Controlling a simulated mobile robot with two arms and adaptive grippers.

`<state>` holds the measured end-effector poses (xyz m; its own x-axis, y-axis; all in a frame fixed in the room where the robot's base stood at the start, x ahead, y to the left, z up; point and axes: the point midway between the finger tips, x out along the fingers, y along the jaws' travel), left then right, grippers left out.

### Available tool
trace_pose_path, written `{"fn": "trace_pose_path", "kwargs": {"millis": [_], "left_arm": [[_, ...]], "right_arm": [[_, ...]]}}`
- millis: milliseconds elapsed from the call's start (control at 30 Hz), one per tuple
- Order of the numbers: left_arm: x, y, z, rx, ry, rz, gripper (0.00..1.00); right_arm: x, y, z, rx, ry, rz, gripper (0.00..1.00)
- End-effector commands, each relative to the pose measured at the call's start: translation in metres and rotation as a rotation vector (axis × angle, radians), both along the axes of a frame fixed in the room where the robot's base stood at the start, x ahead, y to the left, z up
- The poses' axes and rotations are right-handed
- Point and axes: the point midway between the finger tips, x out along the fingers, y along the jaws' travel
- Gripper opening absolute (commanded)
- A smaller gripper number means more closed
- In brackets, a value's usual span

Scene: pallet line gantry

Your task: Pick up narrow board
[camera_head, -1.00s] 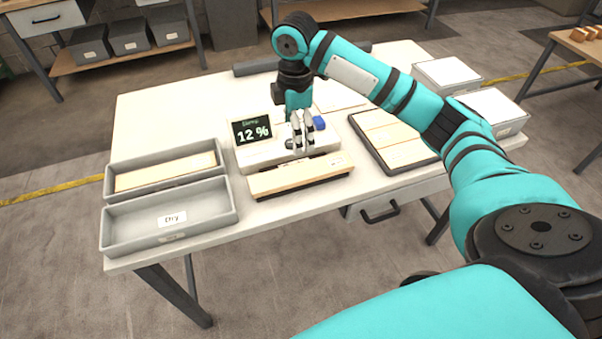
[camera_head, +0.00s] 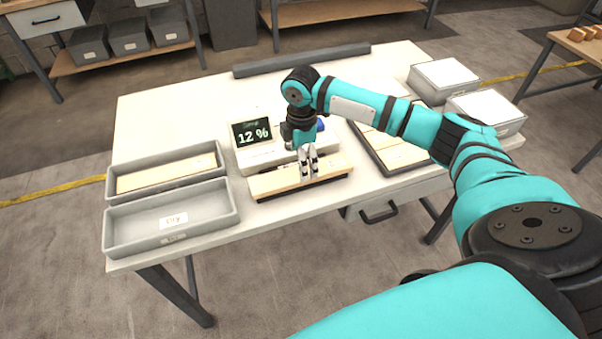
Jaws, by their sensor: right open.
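A narrow pale wooden board (camera_head: 272,184) lies on a dark-edged rest at the table's front edge, just in front of a meter (camera_head: 262,156) whose display reads 12 %. My right gripper (camera_head: 309,176) points down at the board's middle to right part, its fingers in front of the board in this view. Its jaws are open. Whether the fingers touch the board or straddle it, I cannot tell. My left gripper is not in view.
A grey tray labelled Dry (camera_head: 208,221) stands empty at the front left. Behind it another grey tray (camera_head: 113,173) holds a board. A dark tray with boards (camera_head: 392,171) lies to the right. White-lidded boxes (camera_head: 444,75) stand at the back right.

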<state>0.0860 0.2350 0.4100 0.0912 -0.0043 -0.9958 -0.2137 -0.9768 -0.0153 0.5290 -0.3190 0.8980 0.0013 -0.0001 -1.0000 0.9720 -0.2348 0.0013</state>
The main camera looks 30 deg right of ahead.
Motion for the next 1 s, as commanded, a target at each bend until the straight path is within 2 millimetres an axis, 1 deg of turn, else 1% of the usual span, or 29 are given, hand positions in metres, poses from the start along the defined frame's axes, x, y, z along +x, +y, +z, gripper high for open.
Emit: {"fn": "trace_pose_path", "kwargs": {"millis": [167, 200, 300, 400, 567, 600, 1000], "left_arm": [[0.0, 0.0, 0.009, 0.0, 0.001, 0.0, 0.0], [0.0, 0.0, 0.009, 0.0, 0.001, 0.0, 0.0], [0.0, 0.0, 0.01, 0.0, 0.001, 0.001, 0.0], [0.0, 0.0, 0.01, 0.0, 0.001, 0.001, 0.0], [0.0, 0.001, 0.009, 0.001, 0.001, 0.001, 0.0], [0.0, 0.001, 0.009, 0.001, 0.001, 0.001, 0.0], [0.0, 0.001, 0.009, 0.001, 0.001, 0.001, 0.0]], "right_arm": [[0.0, 0.001, -0.025, 0.0, 0.005, 0.0, 0.85], [0.0, 0.001, -0.032, 0.0, 0.005, -0.001, 0.85], [0.0, 0.001, -0.043, 0.0, 0.003, 0.0, 0.85], [0.0, 0.0, -0.048, -0.001, 0.001, 0.0, 0.85], [0.0, 0.0, -0.048, -0.001, 0.001, 0.001, 0.85], [0.0, 0.0, -0.048, -0.001, 0.001, 0.001, 0.83], [0.0, 0.001, -0.048, -0.001, 0.001, 0.001, 0.31]]}}
